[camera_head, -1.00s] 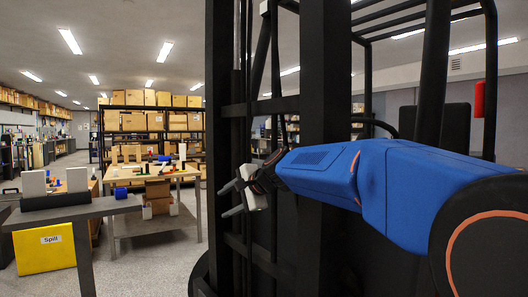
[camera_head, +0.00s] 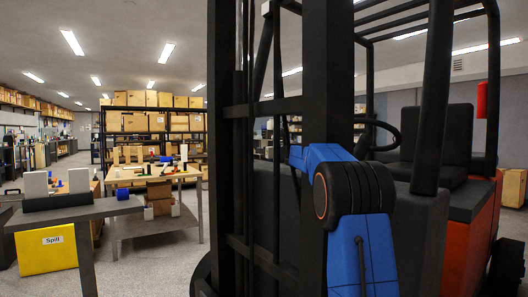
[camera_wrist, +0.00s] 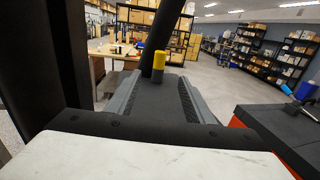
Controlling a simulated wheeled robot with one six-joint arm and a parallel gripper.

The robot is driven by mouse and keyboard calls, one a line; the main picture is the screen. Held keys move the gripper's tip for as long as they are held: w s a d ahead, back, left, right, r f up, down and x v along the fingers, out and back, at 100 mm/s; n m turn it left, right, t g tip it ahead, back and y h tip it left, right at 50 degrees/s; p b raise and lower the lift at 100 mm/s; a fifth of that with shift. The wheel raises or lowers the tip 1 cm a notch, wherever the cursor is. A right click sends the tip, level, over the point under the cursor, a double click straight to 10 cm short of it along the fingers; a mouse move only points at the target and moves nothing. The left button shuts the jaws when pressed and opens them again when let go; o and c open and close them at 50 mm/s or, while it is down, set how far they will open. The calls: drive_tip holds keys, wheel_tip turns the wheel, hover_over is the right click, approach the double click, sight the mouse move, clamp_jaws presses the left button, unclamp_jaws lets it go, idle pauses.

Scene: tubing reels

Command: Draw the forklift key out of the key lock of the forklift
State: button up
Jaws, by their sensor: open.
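The forklift (camera_head: 455,205) has a black mast in front, a black seat and a red-orange body. In the wrist view a short upright piece with a yellow top (camera_wrist: 159,62) and a dark grey lower part stands beyond a dark surface; it looks like the forklift key in its key lock, but I cannot make out the joint between them. My gripper (camera_wrist: 159,82) is open, its two grey fingers pointing toward that piece, which shows in line with the gap between them. I cannot tell whether they touch it. In the head view my gripper is hidden behind my arm and the mast.
The black mast (camera_head: 328,75) stands close in front, and a dark post also shows in the wrist view (camera_wrist: 165,35). The steering wheel (camera_head: 378,135) is behind the mast. A table (camera_head: 150,178) with parts and a yellow spill bin (camera_head: 46,250) stand left, with open floor between.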

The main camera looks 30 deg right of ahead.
sight(252, 147)
drive_tip(key=w, duration=1.1)
drive_tip(key=w+d, duration=0.1)
drive_tip(key=w, duration=0.5)
drive_tip(key=shift+w, duration=0.1)
drive_tip(key=c, duration=1.2)
drive_tip(key=shift+o, duration=1.3)
drive_tip(key=shift+r, duration=0.1)
drive_tip(key=shift+c, duration=1.1)
